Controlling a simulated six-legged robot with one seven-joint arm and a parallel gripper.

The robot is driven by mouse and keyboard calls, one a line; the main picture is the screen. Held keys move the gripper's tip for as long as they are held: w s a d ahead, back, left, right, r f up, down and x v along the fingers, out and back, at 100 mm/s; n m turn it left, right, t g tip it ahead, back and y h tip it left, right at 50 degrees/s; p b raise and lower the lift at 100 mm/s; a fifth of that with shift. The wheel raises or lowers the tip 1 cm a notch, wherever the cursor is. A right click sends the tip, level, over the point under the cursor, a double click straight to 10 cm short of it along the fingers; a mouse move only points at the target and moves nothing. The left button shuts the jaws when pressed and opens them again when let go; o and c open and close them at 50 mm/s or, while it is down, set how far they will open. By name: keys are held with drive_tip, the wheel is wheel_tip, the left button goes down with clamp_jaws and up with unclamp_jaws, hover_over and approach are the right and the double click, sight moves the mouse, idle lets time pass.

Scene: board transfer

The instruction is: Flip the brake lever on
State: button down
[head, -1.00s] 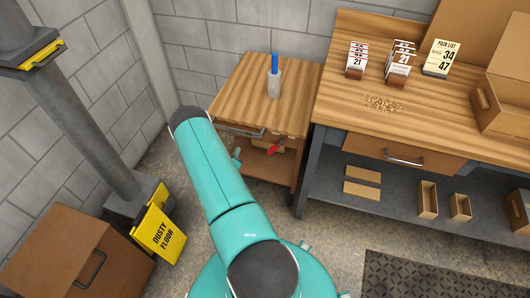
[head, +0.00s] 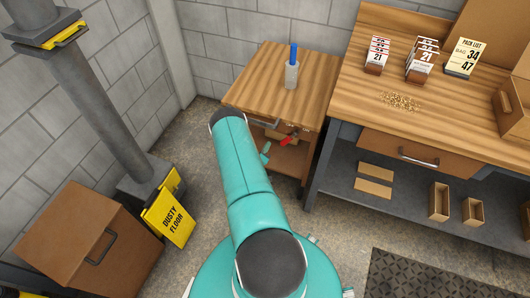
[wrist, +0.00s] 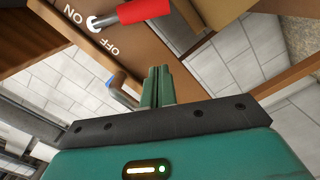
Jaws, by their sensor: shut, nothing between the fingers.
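The brake lever (head: 287,141) has a red grip and sits on the front of the small wooden cabinet, below its top. In the wrist view, the red grip (wrist: 146,10) points right from a pale pivot. The word ON is printed to the left of the pivot and OFF to its lower right; the grip extends on the OFF side. My gripper (wrist: 157,72) is shut and empty, with its green fingertips below the lever in the wrist view and apart from it.
A metal handle (wrist: 122,87) is close to the left of my fingers. A workbench (head: 345,85) adjoins on the right. A yellow DUSTY FLOOR sign (head: 170,217) and a brown box (head: 75,235) stand left.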

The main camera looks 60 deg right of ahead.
sight(286, 141)
drive_tip(key=s+d+f, duration=0.2)
drive_tip(key=d, duration=0.4)
drive_tip(key=shift+s+d, duration=0.25)
drive_tip(key=shift+s, duration=0.05)
